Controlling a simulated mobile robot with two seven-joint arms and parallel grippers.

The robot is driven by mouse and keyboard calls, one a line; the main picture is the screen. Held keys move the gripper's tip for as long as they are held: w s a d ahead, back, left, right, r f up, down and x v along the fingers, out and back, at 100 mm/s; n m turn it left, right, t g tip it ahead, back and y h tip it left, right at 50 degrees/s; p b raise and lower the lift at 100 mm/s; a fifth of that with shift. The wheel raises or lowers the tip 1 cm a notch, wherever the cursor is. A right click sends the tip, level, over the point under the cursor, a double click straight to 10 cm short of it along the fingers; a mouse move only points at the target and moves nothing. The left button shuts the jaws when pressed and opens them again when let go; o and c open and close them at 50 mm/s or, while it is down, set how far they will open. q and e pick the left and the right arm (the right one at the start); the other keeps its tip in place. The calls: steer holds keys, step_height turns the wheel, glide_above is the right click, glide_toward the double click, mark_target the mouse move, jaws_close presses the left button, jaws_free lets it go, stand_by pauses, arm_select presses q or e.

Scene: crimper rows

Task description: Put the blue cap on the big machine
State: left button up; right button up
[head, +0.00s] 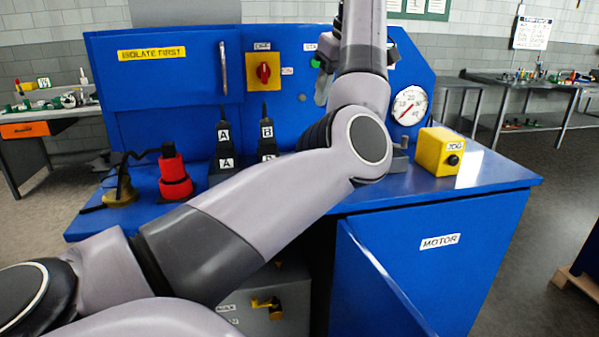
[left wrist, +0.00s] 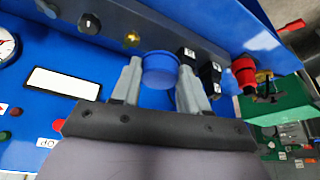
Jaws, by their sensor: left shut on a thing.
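The big machine (head: 180,85) is a blue bench with an upright panel, filling the middle of the head view. My left arm crosses in front of it and reaches up to its panel. In the left wrist view my left gripper (left wrist: 160,68) is shut on the blue cap (left wrist: 160,74), a round cap held between its two grey fingers. The blue panel and a dark strip show beyond the cap; I cannot tell whether the cap touches anything. In the head view my arm hides most of the gripper and the cap. My right gripper does not show.
A red plug (head: 174,175), black blocks marked A (head: 223,135) and B (head: 267,132), and a yellow box (head: 440,152) stand on the machine's ledge. A red rotary switch (head: 264,72) and a gauge (head: 409,106) are on its panel. A brass fitting (left wrist: 131,39) sits on the dark strip.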

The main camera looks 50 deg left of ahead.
arm_select(q)
steer(key=shift+w+f, duration=0.15)
steer(key=shift+f, duration=0.1)
step_height(320, 180, down, 19)
steer(key=shift+f, duration=0.15)
steer(key=shift+f, duration=0.1)
steer(key=shift+f, duration=0.1)
steer(key=o, duration=1)
steer(key=b+v, duration=0.1)
steer(key=v, duration=1.1)
